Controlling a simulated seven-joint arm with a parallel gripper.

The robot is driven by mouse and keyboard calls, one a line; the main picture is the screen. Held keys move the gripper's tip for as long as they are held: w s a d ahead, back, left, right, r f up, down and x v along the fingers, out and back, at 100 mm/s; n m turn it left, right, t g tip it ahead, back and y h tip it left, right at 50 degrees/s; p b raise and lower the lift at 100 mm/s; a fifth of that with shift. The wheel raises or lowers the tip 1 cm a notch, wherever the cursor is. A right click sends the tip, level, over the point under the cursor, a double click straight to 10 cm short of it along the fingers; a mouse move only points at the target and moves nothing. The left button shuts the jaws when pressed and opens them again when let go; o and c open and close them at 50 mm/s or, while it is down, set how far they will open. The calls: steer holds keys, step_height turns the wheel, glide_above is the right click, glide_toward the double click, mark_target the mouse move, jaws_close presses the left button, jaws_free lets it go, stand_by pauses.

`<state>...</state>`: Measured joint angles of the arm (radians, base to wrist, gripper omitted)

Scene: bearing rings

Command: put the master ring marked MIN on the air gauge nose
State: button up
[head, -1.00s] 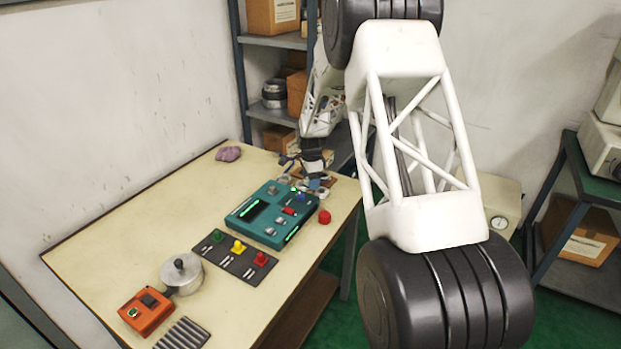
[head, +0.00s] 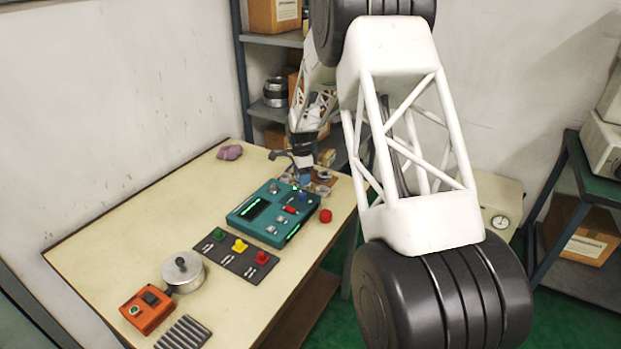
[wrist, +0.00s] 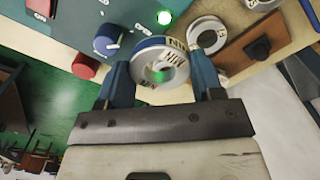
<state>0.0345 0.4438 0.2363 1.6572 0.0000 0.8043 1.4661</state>
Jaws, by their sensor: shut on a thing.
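My gripper (wrist: 162,82) has blue fingers shut on a pale metal ring with a blue band (wrist: 143,70). Its label seems to read MIN, though it is tilted and partly blurred. The ring is held in the air, and a green glow shows through its hole. In the head view my gripper (head: 305,182) is small, just behind the teal gauge box (head: 262,222); the held ring cannot be made out there. The teal box also shows at the top of the wrist view (wrist: 100,12). I cannot clearly pick out the gauge nose.
Another marked ring (wrist: 222,27) lies by a wooden holder with a black knob (wrist: 258,48). The box carries a blue knob (wrist: 106,40); a red button (head: 325,216) is beside it. A mat with coloured pieces (head: 236,252) and a lidded metal pot (head: 184,271) stand in front.

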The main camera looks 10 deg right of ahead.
steer(key=a+r, duration=0.1)
steer(key=a, duration=0.2)
steer(key=w+a+r, duration=0.1)
steer(key=a+r, duration=0.1)
steer(key=a, duration=0.1)
steer(key=a+r, duration=0.1)
steer(key=a, duration=0.3)
steer(key=shift+w+r, duration=0.15)
steer(key=shift+r, duration=0.15)
steer(key=shift+f, duration=0.15)
steer(key=shift+f, duration=1.9)
steer(key=shift+f, duration=1.75)
stand_by(1.6)
steer(key=o, duration=1.2)
steer(key=shift+c, duration=0.2)
steer(key=shift+r, duration=0.1)
